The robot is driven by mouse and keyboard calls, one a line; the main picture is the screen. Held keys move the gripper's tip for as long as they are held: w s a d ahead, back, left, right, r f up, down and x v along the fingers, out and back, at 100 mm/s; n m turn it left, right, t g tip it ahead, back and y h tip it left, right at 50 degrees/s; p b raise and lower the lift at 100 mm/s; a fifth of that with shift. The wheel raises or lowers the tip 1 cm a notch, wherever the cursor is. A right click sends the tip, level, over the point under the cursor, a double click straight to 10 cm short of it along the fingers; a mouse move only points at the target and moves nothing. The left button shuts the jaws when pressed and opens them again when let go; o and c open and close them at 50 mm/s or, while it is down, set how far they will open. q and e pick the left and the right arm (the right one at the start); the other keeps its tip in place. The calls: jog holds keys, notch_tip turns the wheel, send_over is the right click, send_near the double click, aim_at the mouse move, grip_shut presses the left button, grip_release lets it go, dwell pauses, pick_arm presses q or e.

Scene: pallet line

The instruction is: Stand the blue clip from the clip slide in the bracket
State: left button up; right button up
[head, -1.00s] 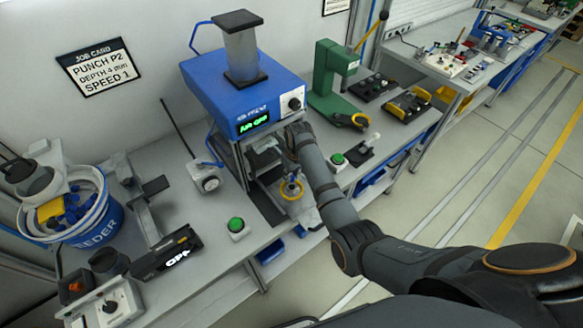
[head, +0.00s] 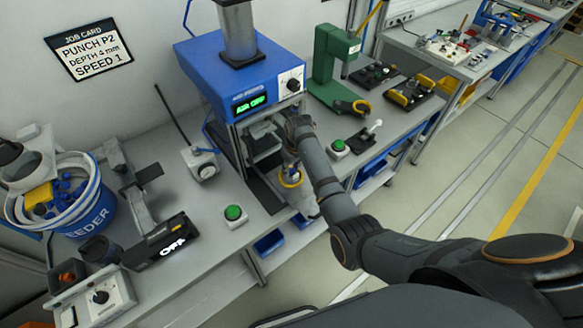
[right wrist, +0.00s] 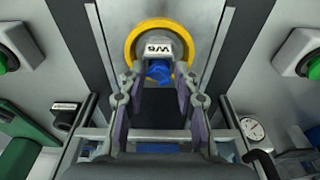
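A blue clip (right wrist: 158,71) shows in the right wrist view, in front of a round holder with a yellow ring (right wrist: 133,50) and a small white label. My right gripper (right wrist: 159,80) is open, with one finger on each side of the clip and gaps between. I cannot tell whether the clip is seated in the holder. In the head view, my right gripper (head: 290,150) is under the blue press, just above the yellow ring (head: 291,179), and my arm partly hides it. My left gripper is out of view. I cannot make out the clip slide for certain.
The blue press (head: 240,85) has a lit green display and close side posts. A feeder bucket (head: 90,220) with blue pieces stands at left. A green button (head: 234,213) and a green press (head: 328,65) stand nearby. Bare bench (head: 205,240) lies at front left.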

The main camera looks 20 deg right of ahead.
jog(key=shift+o, duration=0.9)
jog(key=shift+w+f, duration=0.1)
jog(key=shift+w, duration=0.05)
jog(key=shift+r, duration=0.3)
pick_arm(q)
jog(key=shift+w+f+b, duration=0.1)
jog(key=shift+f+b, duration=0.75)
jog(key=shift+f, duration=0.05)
pick_arm(e)
notch_tip(320, 180, up, 12)
jog(key=s, duration=0.1)
jog(key=shift+s+d+f, duration=0.2)
jog(key=shift+s+d, duration=0.15)
jog(key=shift+s, duration=0.05)
